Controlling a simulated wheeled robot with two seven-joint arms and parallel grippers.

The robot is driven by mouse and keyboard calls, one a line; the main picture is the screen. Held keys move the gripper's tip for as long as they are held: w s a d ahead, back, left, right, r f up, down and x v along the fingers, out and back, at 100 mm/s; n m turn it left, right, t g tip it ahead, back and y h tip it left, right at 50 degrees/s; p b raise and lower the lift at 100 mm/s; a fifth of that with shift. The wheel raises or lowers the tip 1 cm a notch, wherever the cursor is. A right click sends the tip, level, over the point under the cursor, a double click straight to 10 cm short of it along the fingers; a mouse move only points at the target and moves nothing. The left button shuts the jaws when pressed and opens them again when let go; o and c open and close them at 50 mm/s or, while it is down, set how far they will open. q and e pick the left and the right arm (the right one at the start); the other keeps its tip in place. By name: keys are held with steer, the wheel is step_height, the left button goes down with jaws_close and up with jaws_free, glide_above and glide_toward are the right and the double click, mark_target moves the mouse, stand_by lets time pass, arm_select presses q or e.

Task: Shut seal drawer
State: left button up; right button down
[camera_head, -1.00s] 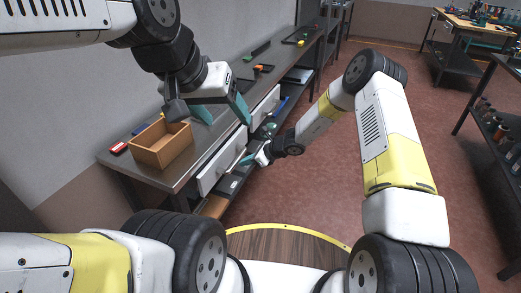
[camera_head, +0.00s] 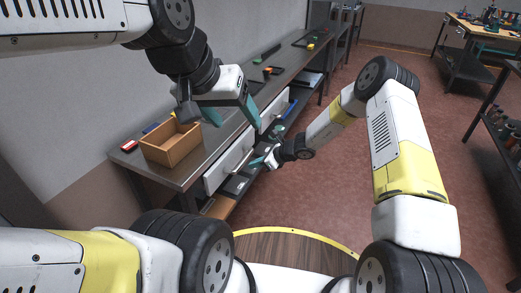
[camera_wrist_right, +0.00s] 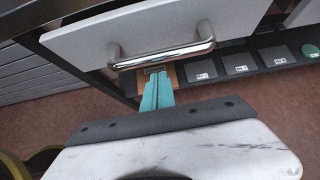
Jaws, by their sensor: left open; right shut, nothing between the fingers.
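A white drawer front (camera_head: 214,177) with a bar handle is under the near part of the grey workbench. The right wrist view shows a drawer front (camera_wrist_right: 160,28) and its silver handle (camera_wrist_right: 165,54) up close. My right gripper (camera_head: 262,160) is by the drawer front. In the wrist view its teal fingers (camera_wrist_right: 157,76) are shut and empty, with tips just below the handle; contact is unclear. My left gripper (camera_head: 232,113) is open and empty above the bench edge. I cannot tell how far the drawer stands out, and no seal label is readable.
A wooden box (camera_head: 171,143) sits on the bench's near end, beside a red item (camera_head: 129,145). Another white drawer front (camera_head: 274,106) is farther along. A lower shelf holds several dark bins (camera_wrist_right: 240,64). The red floor (camera_head: 300,190) right of the bench is clear.

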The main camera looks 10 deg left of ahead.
steer(key=d+f+v, duration=0.1)
steer(key=v, duration=1.1)
steer(key=s+d+r+n+h, duration=0.1)
steer(key=s+d+r+n, duration=0.25)
steer(key=r, duration=0.45)
steer(key=s+d+r+n+h, duration=0.1)
steer(key=s+d+r+n, duration=0.15)
steer(key=r+n, duration=0.4)
steer(key=s+d+r+n+h, duration=0.15)
steer(key=s+r, duration=0.25)
steer(key=r, duration=0.5)
steer(key=s+d+r+n+t+h, duration=0.2)
steer(key=s+d+r+n, duration=0.3)
steer(key=s+d, duration=0.2)
steer(key=s+d+r+n+t+h, duration=0.1)
steer(key=s+d+r+n, duration=0.4)
steer(key=s, duration=0.7)
steer(key=shift+s+d+t+h, duration=0.25)
steer(key=shift+d+t+h, duration=0.25)
steer(key=shift+d, duration=0.5)
